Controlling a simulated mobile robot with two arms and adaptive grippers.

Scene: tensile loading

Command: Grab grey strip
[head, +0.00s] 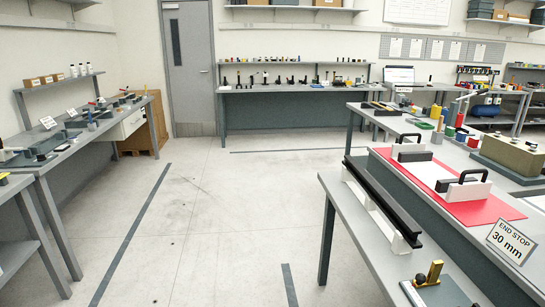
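I cannot single out the grey strip with certainty. A long dark bar (383,200) lies along the near right workbench, next to a lighter rail resting on white supports (402,240). Neither of my grippers shows in the head view.
On the right bench (342,205), a red mat (485,211) carries white blocks with black handles (463,190). A sign (510,241) reads "END STOP 30 mm". A small yellow and black device (429,274) stands in front. Benches line the left and back walls. The middle floor (215,210) is clear.

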